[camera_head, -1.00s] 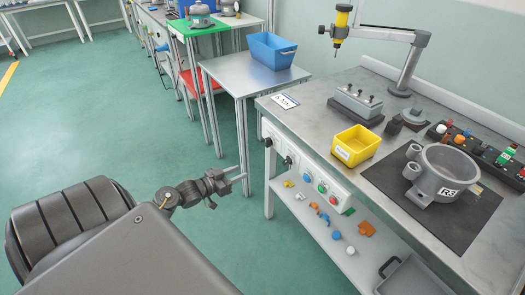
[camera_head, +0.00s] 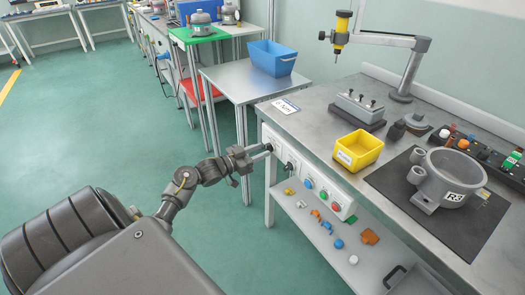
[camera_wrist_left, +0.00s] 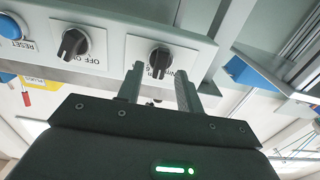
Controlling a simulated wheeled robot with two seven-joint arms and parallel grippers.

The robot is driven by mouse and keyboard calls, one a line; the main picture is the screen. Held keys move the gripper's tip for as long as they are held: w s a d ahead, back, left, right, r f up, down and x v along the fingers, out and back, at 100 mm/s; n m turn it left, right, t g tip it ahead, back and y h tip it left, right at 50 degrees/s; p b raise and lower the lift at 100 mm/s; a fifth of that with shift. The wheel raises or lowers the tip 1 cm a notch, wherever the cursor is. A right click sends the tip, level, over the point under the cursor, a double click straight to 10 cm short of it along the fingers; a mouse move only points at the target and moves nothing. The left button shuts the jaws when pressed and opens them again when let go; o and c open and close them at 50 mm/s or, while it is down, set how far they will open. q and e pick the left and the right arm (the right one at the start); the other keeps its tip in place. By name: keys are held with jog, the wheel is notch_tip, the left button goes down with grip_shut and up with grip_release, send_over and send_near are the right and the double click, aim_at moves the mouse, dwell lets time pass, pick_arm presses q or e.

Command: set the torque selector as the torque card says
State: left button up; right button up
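My left gripper (camera_head: 262,151) is at the left end of the bench's front control panel (camera_head: 308,176). In the left wrist view the gripper (camera_wrist_left: 160,80) is open, and the black torque selector knob (camera_wrist_left: 159,62) stands at its fingertips, between the two fingers; I cannot tell whether they touch it. The label below this knob is mostly hidden by the fingers. A second black knob (camera_wrist_left: 74,43) marked OFF ON is beside it, to the left. The white torque card (camera_head: 286,106) lies on the bench's left corner; its print is too small to read surely. My right gripper is not in view.
A blue RESET button (camera_wrist_left: 10,26) is on the same panel. A yellow bin (camera_head: 358,150), a grey fixture block (camera_head: 358,108) and a pot-shaped part (camera_head: 450,177) marked R3 stand on the bench. A lower shelf (camera_head: 335,236) holds loose parts. A side table (camera_head: 228,84) stands close left.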

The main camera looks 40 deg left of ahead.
pick_arm(q)
jog(key=shift+w+d, duration=0.25)
jog(key=shift+w, duration=0.45)
jog(key=shift+c, duration=0.5)
grip_shut()
